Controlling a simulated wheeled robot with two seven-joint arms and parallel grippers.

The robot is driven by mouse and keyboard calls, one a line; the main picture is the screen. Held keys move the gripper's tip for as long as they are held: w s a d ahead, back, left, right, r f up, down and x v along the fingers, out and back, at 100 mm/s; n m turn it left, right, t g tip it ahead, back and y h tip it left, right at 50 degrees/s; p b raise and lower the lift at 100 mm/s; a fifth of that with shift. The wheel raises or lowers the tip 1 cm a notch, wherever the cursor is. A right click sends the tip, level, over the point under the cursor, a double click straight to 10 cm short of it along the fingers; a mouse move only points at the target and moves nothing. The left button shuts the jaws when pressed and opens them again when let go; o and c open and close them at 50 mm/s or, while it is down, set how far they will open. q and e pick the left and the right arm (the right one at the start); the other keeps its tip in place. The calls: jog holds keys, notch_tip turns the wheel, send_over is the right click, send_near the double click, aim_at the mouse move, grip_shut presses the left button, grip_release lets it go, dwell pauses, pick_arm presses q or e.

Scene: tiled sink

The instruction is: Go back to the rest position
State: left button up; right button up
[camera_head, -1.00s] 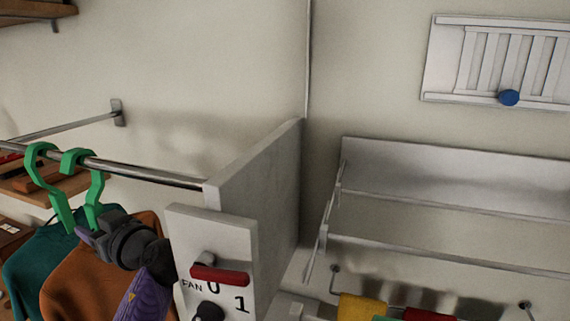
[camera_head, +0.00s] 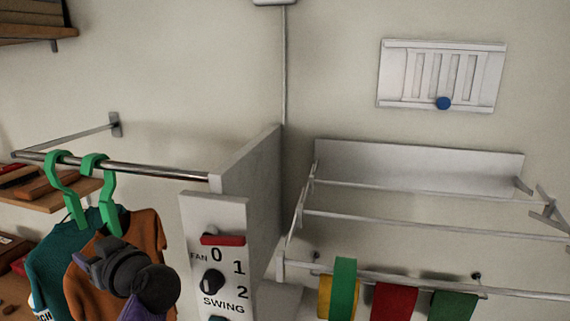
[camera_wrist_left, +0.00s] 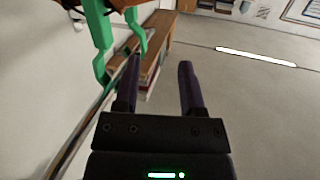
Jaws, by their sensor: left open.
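My left gripper (camera_head: 92,262) is in front of the orange shirt (camera_head: 148,232) in the head view, below the rail. In the left wrist view its two dark purple fingers (camera_wrist_left: 160,85) are apart with nothing between them. A green hanger (camera_wrist_left: 100,35) shows close beside the left finger there; I cannot tell if they touch. In the head view two green hangers (camera_head: 103,185) hang on the metal rail (camera_head: 150,170), with a teal shirt (camera_head: 55,255) and the orange shirt below. My right gripper is not in view.
A white panel (camera_head: 222,290) with a red switch and a FAN/SWING knob stands right of my arm. Behind it is a grey side wall (camera_head: 252,185). A rack (camera_head: 400,270) with coloured cloths is at the right. Wooden shelves (camera_head: 50,190) are at the left.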

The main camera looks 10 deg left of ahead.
pick_arm(q)
jog(key=s+d+f+m+t+h, duration=0.1)
jog(key=s+d+f+m+h, duration=0.15)
jog(key=f, duration=0.25)
jog(key=s+d+f+m+h, duration=0.1)
jog(key=d+f+m+h, duration=0.15)
jog(key=f, duration=0.35)
jog(key=s+d+f+m+g+h, duration=0.2)
jog(key=s+d+f+m+h, duration=0.3)
jog(key=s+d, duration=0.4)
jog(key=s+d+f+m+g+h, duration=0.1)
jog(key=s+d+f+m+h, duration=0.45)
jog(key=s+d, duration=0.3)
jog(key=s+f+g+b, duration=0.3)
jog(key=f+b, duration=1.2)
jog(key=f, duration=1.9)
jog(key=s+a+f+b, duration=0.1)
jog(key=s+f+b, duration=0.4)
jog(key=f, duration=0.5)
jog(key=s+a+f+b, duration=0.1)
jog(key=s+f+b, duration=0.4)
jog(key=s+f, duration=0.4)
jog(key=shift+s+a+f, duration=0.35)
jog(key=shift+a+f, duration=0.05)
jog(key=shift+f, duration=0.45)
